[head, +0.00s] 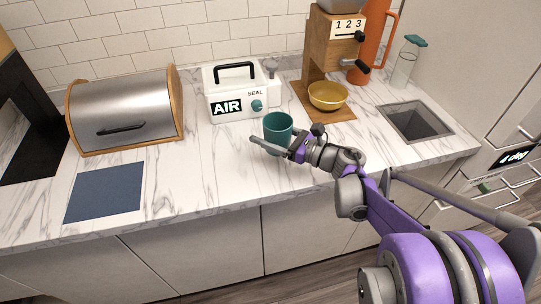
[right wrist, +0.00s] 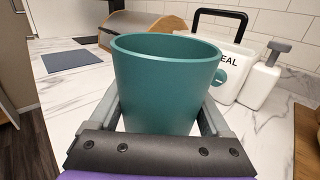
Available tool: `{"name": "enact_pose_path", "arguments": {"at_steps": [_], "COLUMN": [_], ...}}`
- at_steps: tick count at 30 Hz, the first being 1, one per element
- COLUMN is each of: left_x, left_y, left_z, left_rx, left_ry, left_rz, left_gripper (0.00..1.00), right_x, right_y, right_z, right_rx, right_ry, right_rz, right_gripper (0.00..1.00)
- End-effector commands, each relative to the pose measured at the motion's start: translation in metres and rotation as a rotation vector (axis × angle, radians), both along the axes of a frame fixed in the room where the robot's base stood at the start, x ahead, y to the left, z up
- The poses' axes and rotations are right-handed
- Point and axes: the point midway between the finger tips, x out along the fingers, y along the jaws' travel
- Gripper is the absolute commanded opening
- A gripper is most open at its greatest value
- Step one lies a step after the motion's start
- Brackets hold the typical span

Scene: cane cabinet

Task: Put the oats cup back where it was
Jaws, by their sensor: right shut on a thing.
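A teal cup (head: 278,127) is at the front middle of the marble counter in the head view. I take it to be the oats cup; its contents cannot be seen. My right gripper (head: 272,142) is around it and shut on it. In the right wrist view the cup (right wrist: 166,85) fills the middle, upright, between the two fingers (right wrist: 160,122). Whether its base touches the counter cannot be told. My left gripper is not in view.
A white AIR SEAL box (head: 236,92) stands behind the cup. A wooden dispenser (head: 330,45) with a yellow bowl (head: 328,96) stands to the right, beside a sunken bin (head: 416,122). A bread box (head: 124,110) and a blue mat (head: 104,192) lie left. Counter between mat and cup is clear.

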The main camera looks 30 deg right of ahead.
Motion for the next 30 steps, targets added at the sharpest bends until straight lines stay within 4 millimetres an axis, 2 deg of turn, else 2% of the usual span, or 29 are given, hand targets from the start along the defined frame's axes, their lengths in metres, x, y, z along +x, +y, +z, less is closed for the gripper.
{"name": "enact_pose_path", "arguments": {"at_steps": [1,13,26,27,29,30], "left_x": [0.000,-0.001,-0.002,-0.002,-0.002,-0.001], "left_y": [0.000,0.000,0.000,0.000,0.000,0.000], "left_z": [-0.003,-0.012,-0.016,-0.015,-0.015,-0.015], "left_rx": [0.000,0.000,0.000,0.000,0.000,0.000], "left_ry": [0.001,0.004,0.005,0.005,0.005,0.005], "left_rz": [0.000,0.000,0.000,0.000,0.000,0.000], "left_gripper": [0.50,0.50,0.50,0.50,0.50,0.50], "right_x": [0.000,0.000,0.000,0.000,0.000,0.000], "right_y": [0.000,0.000,0.000,0.000,0.000,0.000], "right_z": [-0.010,-0.057,-0.064,-0.063,-0.063,-0.063], "right_rx": [0.000,0.001,0.000,-0.001,-0.001,-0.001], "right_ry": [0.000,0.001,0.000,0.001,0.001,0.001], "right_rz": [0.000,-0.001,-0.001,-0.001,-0.001,-0.001], "right_gripper": [0.16,0.16,0.16,0.87,0.98,1.00]}}
